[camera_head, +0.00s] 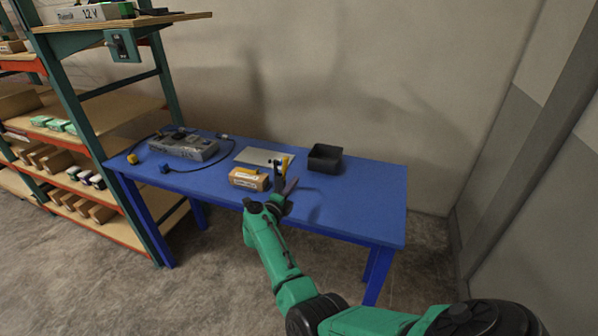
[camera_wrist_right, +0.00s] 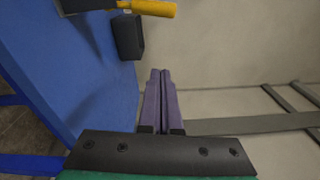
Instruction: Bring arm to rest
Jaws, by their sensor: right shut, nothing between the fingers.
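My right arm, green with a dark wrist, reaches forward to the blue table (camera_head: 360,200). My right gripper (camera_head: 288,184) is over the front part of the table, just right of a small cardboard box (camera_head: 246,182). In the wrist view the two purple-grey fingers of the right gripper (camera_wrist_right: 160,75) lie together with nothing between them. My left gripper is in neither view.
A black bin (camera_head: 325,158) stands at the table's back, right of a grey plate (camera_head: 258,157). A grey console (camera_head: 184,148) with cables, a yellow plug (camera_head: 132,159) and a blue plug (camera_head: 165,168) lies left. A loaded shelf (camera_head: 110,115) is left; the table's right end is clear.

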